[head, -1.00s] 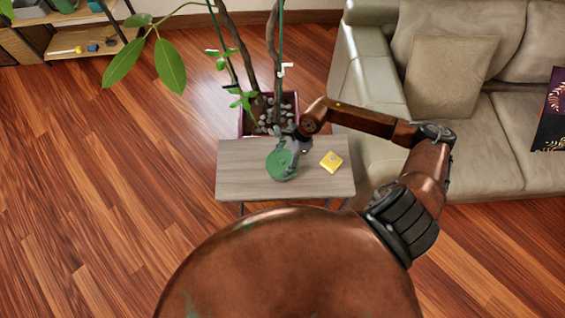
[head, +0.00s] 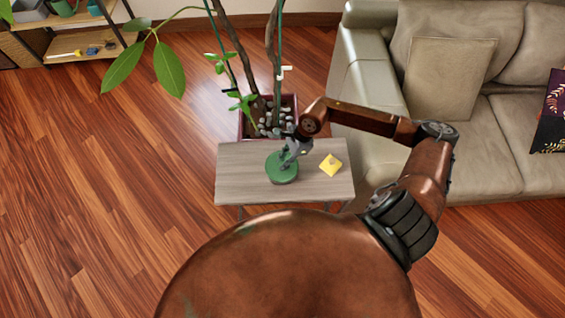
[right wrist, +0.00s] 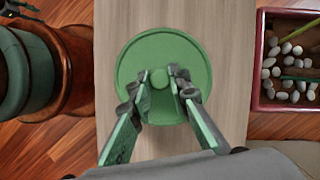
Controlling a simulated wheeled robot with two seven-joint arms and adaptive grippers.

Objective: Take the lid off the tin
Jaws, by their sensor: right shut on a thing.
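A round green tin (head: 282,179) stands on the small table, with its green lid (head: 275,165) on top. From above, the lid (right wrist: 140,50) covers most of the tin, and I cannot tell whether there is a gap beneath it. A small knob (right wrist: 173,72) rises from the lid's middle. My right gripper (head: 287,157) reaches down over the lid from behind. In the right wrist view the right gripper (right wrist: 166,83) is shut on the knob, one finger at each side. My left gripper is out of view.
The narrow grey wooden table (head: 237,184) also bears a yellow object (head: 331,166) right of the tin. A potted plant with pebbles (head: 268,123) stands right behind the table, and a sofa (head: 375,100) to its right. The tabletop left of the tin is clear.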

